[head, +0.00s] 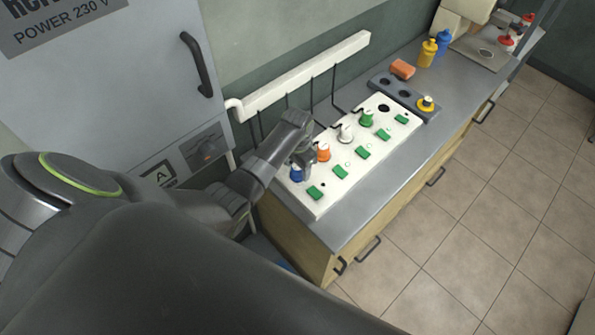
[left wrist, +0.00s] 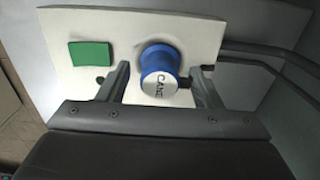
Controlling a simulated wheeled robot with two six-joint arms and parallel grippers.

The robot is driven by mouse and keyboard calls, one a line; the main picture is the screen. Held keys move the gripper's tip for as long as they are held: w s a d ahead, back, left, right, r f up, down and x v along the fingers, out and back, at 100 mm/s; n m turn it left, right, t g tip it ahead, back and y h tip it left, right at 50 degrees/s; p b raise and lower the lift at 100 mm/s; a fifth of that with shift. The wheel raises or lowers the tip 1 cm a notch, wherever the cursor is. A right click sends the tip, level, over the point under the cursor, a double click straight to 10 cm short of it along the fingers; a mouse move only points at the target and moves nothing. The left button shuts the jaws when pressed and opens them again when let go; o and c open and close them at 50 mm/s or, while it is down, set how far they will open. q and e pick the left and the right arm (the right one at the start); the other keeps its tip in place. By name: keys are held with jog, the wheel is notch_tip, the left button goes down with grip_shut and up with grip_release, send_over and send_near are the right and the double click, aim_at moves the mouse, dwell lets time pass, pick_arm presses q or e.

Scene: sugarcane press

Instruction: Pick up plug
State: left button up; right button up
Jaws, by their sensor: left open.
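A blue plug (head: 296,174) with a lettered top sits in the near end of a white panel (head: 338,190) on the counter. My left gripper (head: 303,160) is over that end, partly covering the plug. In the left wrist view the blue plug (left wrist: 158,72) stands between the open fingers of my left gripper (left wrist: 160,80), with gaps visible on both sides. Orange (head: 323,152), white (head: 346,132) and green (head: 367,119) plugs stand farther along the panel, beside a dark empty hole (head: 384,107). A yellow plug (head: 427,103) sits in a dark grey holder (head: 405,96). My right gripper is not in view.
Green rectangles (head: 341,171) line the panel's front side. A white rail (head: 305,75) with black cables runs along the wall behind. An orange block (head: 402,69) and yellow (head: 427,53) and blue (head: 443,42) bottles stand farther back. A grey cabinet (head: 110,80) is at left.

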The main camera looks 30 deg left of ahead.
pick_arm(q)
jog(key=c, duration=1.1)
